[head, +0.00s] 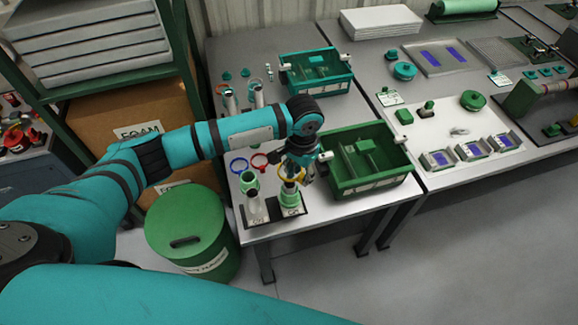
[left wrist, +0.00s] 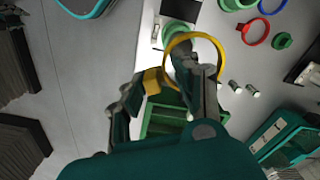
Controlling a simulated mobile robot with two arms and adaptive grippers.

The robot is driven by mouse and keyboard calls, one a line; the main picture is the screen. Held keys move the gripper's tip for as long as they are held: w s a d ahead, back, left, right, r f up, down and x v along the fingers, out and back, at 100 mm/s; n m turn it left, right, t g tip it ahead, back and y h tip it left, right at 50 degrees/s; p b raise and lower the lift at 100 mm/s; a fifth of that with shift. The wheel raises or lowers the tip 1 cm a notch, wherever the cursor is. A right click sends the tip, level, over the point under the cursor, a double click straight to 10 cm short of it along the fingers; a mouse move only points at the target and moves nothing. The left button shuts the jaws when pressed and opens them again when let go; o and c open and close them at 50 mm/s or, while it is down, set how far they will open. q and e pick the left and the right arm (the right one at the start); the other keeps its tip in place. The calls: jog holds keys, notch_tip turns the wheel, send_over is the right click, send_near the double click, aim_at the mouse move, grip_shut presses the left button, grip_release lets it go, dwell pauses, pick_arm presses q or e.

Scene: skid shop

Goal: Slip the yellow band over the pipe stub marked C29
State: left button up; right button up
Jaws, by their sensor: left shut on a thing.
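My left gripper (head: 294,168) is shut on the yellow band (head: 284,176), which hangs just above the right-hand pipe stub (head: 291,196) near the front edge of the table. In the left wrist view, the band (left wrist: 222,50) is an open ring held by the fingers (left wrist: 168,95), with a green pipe end (left wrist: 181,34) partly behind it. The band appears to be above the stub, but contact cannot be told. My right gripper is not in view.
A blue ring (head: 239,165) and a red ring (head: 259,161) lie behind the stubs. A green crate (head: 372,186) stands close to the right of my left gripper. A teal crate (head: 318,90) is farther back. A green drum (head: 190,230) stands left of the table.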

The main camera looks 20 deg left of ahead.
pick_arm(q)
jog(key=shift+s+d, duration=0.1)
jog(key=shift+f, duration=0.1)
jog(key=shift+w+f+b, duration=0.2)
jog(key=shift+f+b, duration=0.55)
jog(key=shift+b, duration=0.25)
jog(key=f+b, duration=0.1)
jog(key=b, duration=0.1)
jog(key=shift+s+f+b, duration=0.1)
jog(key=shift+f+b, duration=0.2)
jog(key=shift+f, duration=1)
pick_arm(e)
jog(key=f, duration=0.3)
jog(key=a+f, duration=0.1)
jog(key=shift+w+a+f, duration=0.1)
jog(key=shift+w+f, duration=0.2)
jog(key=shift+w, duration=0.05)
pick_arm(q)
jog(key=shift+p, duration=0.35)
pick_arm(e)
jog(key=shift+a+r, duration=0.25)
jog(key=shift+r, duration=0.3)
pick_arm(q)
jog(key=shift+p, duration=0.5)
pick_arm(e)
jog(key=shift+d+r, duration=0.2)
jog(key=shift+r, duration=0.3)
